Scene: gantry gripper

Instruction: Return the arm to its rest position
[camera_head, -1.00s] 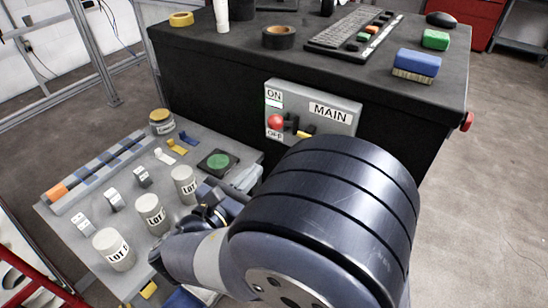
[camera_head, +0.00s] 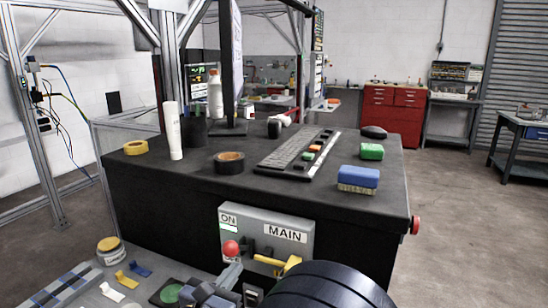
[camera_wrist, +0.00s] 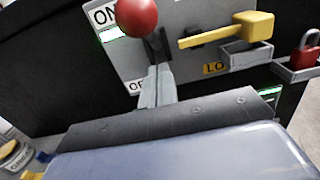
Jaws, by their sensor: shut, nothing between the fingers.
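My gripper (camera_wrist: 161,84) is shut and empty in the wrist view. Its fingertips are in front of the grey MAIN switch panel (camera_wrist: 205,60), below the red lever knob (camera_wrist: 136,14); I cannot tell whether they touch anything. In the head view my gripper (camera_head: 231,274) is low in the picture, under the red knob (camera_head: 231,248), with my dark arm link beside it. The panel (camera_head: 308,222) is on the front of the black bench. A green strip (camera_head: 228,228) shows under the ON label. The OFF label is partly hidden in the wrist view.
A yellow handle (camera_wrist: 245,30) and a red padlock (camera_wrist: 304,56) stick out right of the fingers. The black bench (camera_head: 150,205) carries tape rolls, a keyboard (camera_head: 290,152) and a blue block (camera_head: 358,178). A lower grey table holds a jar (camera_head: 109,250). Open floor lies at right.

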